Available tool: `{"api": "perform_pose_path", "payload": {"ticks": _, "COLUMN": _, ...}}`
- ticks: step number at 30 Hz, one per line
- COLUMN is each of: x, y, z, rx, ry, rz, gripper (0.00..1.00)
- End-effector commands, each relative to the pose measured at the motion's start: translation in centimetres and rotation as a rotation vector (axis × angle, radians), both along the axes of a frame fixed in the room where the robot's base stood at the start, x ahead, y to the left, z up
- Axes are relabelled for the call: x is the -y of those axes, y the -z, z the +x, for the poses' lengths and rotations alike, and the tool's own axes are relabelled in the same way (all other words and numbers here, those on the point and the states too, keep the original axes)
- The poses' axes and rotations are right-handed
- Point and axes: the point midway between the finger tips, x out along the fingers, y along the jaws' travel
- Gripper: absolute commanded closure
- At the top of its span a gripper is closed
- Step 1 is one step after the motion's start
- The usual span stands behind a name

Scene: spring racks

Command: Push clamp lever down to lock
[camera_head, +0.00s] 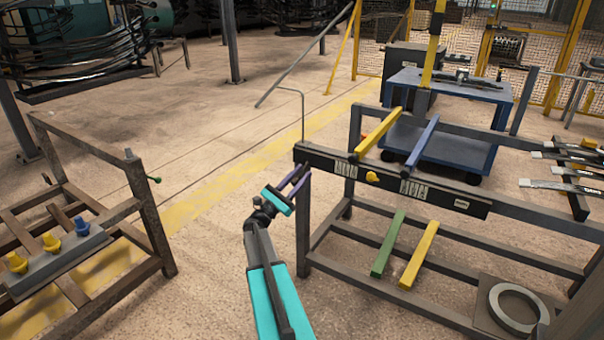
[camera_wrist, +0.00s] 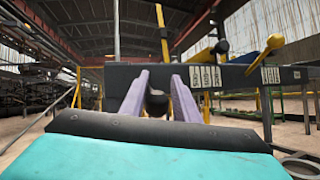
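No part is clearly recognisable as the clamp lever. A dark round knob (camera_wrist: 157,101) shows between my fingers in the wrist view; I cannot tell whether it belongs to the lever. My gripper (camera_head: 301,176) has two purple fingers and sits at the left end of a dark labelled beam (camera_head: 325,164) on the grey rack. In the wrist view my gripper (camera_wrist: 160,75) is open, its fingers apart and pointing at the beam (camera_wrist: 235,76). A small yellow knob (camera_head: 372,177) sits on the beam's front. Contact between fingers and knob cannot be told.
A yellow bar (camera_head: 379,133) and a blue bar (camera_head: 422,144) stick out above the beam. Green (camera_head: 389,243) and yellow (camera_head: 419,255) bars lie lower on the rack. A thin bent rod (camera_head: 303,112) rises behind the beam's left end.

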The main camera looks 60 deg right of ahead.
Motion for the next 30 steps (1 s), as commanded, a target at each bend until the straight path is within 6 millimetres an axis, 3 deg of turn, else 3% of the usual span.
{"api": "perform_pose_path", "payload": {"ticks": 2, "x": 0.0, "y": 0.1, "z": 0.0, "rx": 0.000, "ry": -0.001, "rz": 0.002, "gripper": 0.59}}
{"api": "perform_pose_path", "payload": {"ticks": 17, "x": -0.5, "y": 0.1, "z": 0.3, "rx": 0.000, "ry": -0.006, "rz": -0.002, "gripper": 0.59}}
{"api": "perform_pose_path", "payload": {"ticks": 30, "x": -5.4, "y": 3.1, "z": 1.6, "rx": -0.002, "ry": -0.007, "rz": -0.001, "gripper": 0.59}}
